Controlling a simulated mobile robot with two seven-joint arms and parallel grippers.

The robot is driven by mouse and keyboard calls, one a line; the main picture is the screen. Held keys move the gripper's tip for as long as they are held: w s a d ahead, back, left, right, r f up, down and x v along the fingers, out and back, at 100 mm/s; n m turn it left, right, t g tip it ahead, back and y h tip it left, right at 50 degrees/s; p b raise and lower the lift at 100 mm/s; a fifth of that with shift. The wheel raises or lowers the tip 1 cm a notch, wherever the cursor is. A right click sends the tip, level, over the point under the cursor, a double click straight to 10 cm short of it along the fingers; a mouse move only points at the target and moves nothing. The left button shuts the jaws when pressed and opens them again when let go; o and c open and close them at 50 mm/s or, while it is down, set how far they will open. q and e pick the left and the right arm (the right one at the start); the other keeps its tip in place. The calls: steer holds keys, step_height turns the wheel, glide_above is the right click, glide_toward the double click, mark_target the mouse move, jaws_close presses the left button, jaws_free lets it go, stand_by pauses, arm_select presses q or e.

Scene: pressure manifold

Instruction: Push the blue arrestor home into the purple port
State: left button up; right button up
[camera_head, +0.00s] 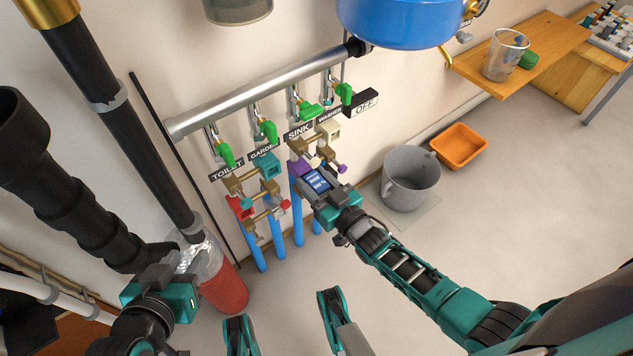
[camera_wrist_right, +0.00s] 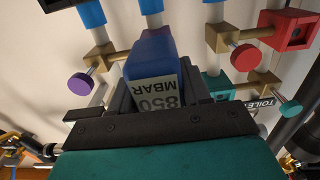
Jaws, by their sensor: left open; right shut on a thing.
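The blue arrestor (camera_wrist_right: 152,55), with a white label reading 850 MBAR, is held between the dark fingers of my right gripper (camera_head: 314,182). In the head view its dark blue labelled face (camera_head: 317,181) shows at the pipes below the SINK sign. The purple port (camera_head: 298,168) shows just beside and above it, partly covered by my gripper. I cannot tell how deep the arrestor sits in it. A purple knob (camera_wrist_right: 82,86) on a brass valve shows left of the arrestor in the right wrist view. My left gripper (camera_head: 172,267) is open and empty at lower left.
A red port (camera_head: 240,207) and a teal port (camera_head: 268,166) stand left of the purple one, with brass valves and knobs close by. A grey bucket (camera_head: 410,182) and an orange tub (camera_head: 459,146) stand on the floor to the right. A red bin (camera_head: 224,288) stands near my left gripper.

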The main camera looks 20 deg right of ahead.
steer(key=shift+w, duration=0.15)
steer(key=o, duration=1.1)
steer(key=shift+c, duration=0.2)
arm_select(q)
steer(key=shift+s, duration=0.1)
